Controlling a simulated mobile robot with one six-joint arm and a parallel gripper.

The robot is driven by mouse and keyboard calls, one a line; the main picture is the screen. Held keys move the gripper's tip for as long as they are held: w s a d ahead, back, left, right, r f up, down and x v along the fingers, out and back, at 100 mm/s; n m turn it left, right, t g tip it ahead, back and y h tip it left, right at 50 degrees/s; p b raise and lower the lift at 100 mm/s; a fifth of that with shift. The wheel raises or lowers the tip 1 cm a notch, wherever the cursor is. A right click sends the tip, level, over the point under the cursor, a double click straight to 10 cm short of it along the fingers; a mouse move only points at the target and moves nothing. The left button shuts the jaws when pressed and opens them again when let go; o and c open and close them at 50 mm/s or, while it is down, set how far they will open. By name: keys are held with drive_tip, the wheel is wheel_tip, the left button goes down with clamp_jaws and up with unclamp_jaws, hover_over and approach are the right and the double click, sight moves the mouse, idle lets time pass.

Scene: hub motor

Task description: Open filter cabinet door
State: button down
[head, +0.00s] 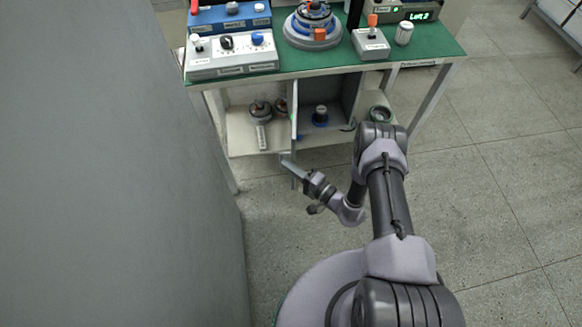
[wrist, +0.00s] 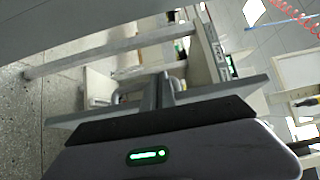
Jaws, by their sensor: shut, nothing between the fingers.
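The filter cabinet (head: 342,92) seems to be the grey box under the green-topped bench. Its front is open to view, and a blue-based part (head: 320,116) stands inside. A thin upright panel (head: 294,112) at its left side appears nearly edge-on; it looks like the door standing open, though I cannot be sure. My gripper (head: 288,160) is low in front of the bench, just below and near that panel's front edge; whether they touch is unclear. In the wrist view my gripper (wrist: 165,88) has its fingers together with nothing between them. A curved grey piece (wrist: 125,86) shows beside them.
The bench top (head: 330,55) carries control boxes and a round hub device (head: 312,25). The lower shelf (head: 245,138) holds metal parts left of the panel. A large grey surface (head: 100,170) closes off the left. The floor (head: 500,190) at the right is clear.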

idle(0.3)
drive_tip(key=p+v, duration=0.4)
drive_tip(key=v, duration=1.3)
wheel_tip(320, 180, up, 25)
drive_tip(key=w+a+n+g, duration=0.3)
drive_tip(key=n+g, duration=0.3)
drive_tip(key=g, duration=0.5)
drive_tip(key=s+r+m+t+h, duration=0.1)
drive_tip(key=s+r+t+h, duration=0.1)
drive_tip(key=s+r+h, duration=0.3)
drive_tip(key=s+r+m+t+h, duration=0.1)
drive_tip(key=s+r+t+h, duration=0.2)
drive_tip(key=s+r+h, duration=0.3)
drive_tip(key=s+r, duration=0.5)
drive_tip(key=r, duration=0.6)
drive_tip(key=shift+a+h+b, duration=0.2)
drive_tip(key=shift+h+b, duration=0.1)
drive_tip(key=shift+w, duration=0.1)
